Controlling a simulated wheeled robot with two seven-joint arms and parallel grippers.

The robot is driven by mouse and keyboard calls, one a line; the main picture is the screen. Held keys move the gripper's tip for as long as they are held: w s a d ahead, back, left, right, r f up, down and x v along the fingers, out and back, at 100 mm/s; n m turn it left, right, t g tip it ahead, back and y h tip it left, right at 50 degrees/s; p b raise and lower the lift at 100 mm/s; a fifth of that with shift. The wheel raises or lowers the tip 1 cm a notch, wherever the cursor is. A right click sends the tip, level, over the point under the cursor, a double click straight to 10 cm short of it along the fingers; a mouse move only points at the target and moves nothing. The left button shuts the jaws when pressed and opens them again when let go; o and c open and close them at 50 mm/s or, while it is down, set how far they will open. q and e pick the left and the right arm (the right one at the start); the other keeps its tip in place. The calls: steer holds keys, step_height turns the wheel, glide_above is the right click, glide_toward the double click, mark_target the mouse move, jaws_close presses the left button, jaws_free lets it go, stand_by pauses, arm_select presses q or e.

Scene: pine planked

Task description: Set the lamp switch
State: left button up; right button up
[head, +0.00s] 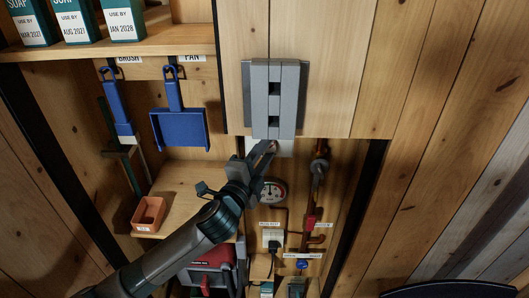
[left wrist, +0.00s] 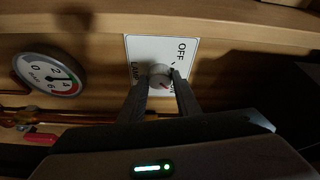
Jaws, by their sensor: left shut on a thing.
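The lamp switch is a white plate (left wrist: 146,48) with a round pale knob (left wrist: 160,70); the plate is lettered OFF, ON and LAMP. My left gripper (left wrist: 161,82) is shut on the knob, with one finger on each side of it. The fingers hide part of the plate and lettering, and I cannot tell which way the knob points. In the head view my left gripper (head: 268,150) reaches up to the switch plate (head: 284,148), which is mostly hidden below the grey block. My right gripper is not in view.
A round gauge (head: 273,191) is beside the switch, with pipes (head: 318,180) to its right. A grey slotted block (head: 274,98) is above. A blue dustpan (head: 180,128) and brush (head: 118,105) hang left. An orange bin (head: 149,214) sits on a shelf.

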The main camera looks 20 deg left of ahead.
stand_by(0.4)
arm_select(q)
steer(key=o, duration=1.1)
steer(key=shift+c, duration=0.2)
steer(key=shift+f, duration=0.1)
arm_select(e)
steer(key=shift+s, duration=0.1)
